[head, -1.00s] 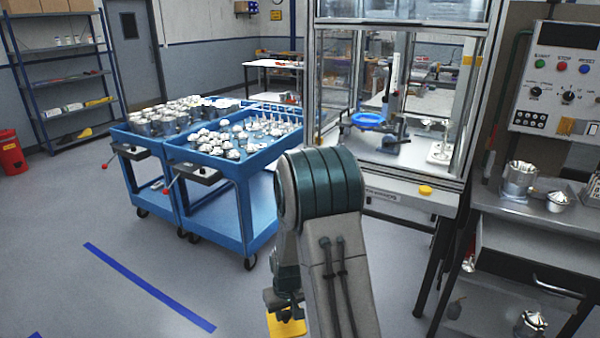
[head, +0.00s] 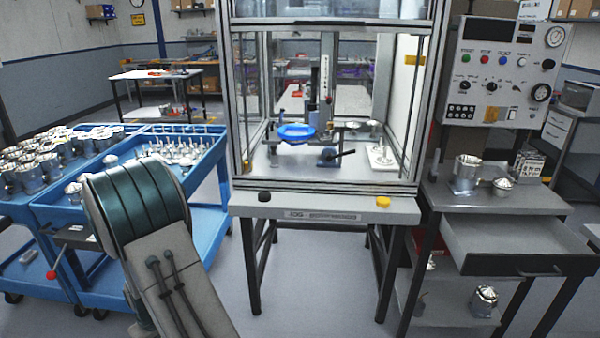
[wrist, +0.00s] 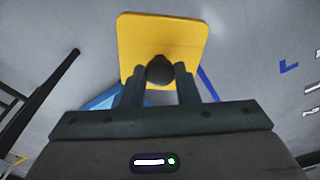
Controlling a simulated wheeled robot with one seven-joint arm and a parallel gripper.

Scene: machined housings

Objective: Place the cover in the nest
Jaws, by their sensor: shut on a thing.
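In the wrist view my gripper (wrist: 160,80) is shut on the dark knob (wrist: 160,69) of a yellow square plate with rounded corners, which looks like the cover (wrist: 160,35). The plate hangs beyond the fingertips, clear of the floor. The head view does not show my gripper or the plate; only my arm shows there. Inside the framed glass enclosure stand a blue round dish (head: 297,131) and, to its right, a pale fixture plate (head: 381,157) with a small upright part. I cannot tell which of them is the nest.
The enclosure's bench (head: 325,205) has a black and a yellow button on its front edge. Blue carts (head: 212,160) with metal parts stand left. A workbench (head: 490,197) with an open drawer stands right, under a control panel (head: 497,70). Floor before the bench is clear.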

